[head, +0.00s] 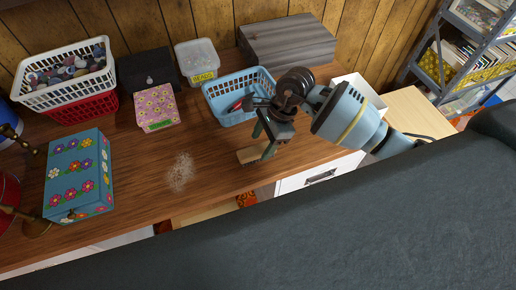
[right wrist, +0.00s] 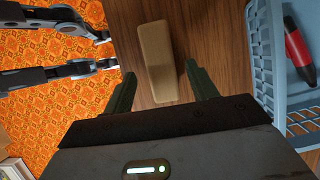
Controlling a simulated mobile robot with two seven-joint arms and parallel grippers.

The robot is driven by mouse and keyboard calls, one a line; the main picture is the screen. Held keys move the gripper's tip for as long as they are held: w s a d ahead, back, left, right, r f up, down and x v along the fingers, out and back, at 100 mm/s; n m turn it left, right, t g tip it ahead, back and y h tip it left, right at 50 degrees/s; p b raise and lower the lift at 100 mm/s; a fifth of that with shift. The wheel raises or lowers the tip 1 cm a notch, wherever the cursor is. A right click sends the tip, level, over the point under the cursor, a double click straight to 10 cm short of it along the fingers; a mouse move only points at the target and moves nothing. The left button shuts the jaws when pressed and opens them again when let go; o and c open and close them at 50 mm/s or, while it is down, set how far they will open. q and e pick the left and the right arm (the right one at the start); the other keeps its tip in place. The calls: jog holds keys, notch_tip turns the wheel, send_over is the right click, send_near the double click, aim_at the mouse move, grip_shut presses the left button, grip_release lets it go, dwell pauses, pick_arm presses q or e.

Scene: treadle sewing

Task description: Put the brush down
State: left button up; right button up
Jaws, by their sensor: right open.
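The brush (head: 250,155) is a tan block near the front edge of the wooden table, below my right gripper (head: 262,142). In the right wrist view the brush (right wrist: 158,60) appears to lie on the wood, with a shadow on its right. My right gripper (right wrist: 162,88) is open, one dark green finger on each side of the near end of the brush. Gaps show between the fingers and the brush. Any bristles are hidden. My left gripper is not seen.
A blue basket (head: 215,104) holding a red-and-black item stands just behind the gripper. A pale dust patch (head: 181,172) and a flowered blue box (head: 80,176) are to the left. Bare tabletop (head: 145,195) lies between them. Two dark bars (right wrist: 60,70) show over orange patterned flooring.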

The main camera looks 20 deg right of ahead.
jog(key=v, duration=0.7)
jog(key=shift+r, duration=0.2)
jog(key=shift+d, duration=0.1)
